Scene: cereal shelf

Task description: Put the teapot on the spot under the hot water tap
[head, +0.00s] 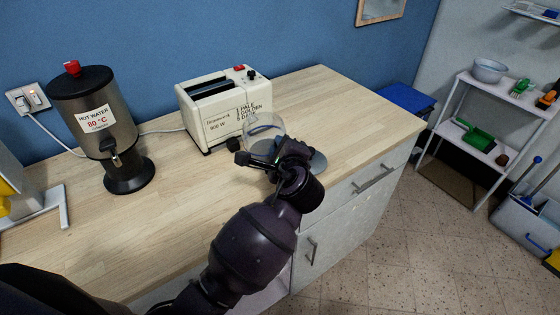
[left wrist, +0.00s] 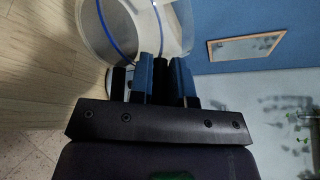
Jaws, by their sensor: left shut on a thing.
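The clear glass teapot (head: 264,125) is on or just above the wooden counter, in front of the toaster. My left gripper (head: 268,160) is shut on it at its near side; gripper and arm hide part of it. In the left wrist view, the fingers (left wrist: 164,82) meet the edge of the glass teapot (left wrist: 128,32). The hot water dispenser (head: 97,112) stands to the left against the blue wall. Its tap (head: 116,158) hangs over a round black base (head: 130,177). My right gripper is not in view.
A cream toaster (head: 222,105) stands between dispenser and teapot. A grey disc (head: 318,164) shows partly behind my gripper. Bare counter (head: 185,195) lies in front of the toaster. A grey stand (head: 45,207) is at the far left. A white shelf (head: 470,125) is at the right.

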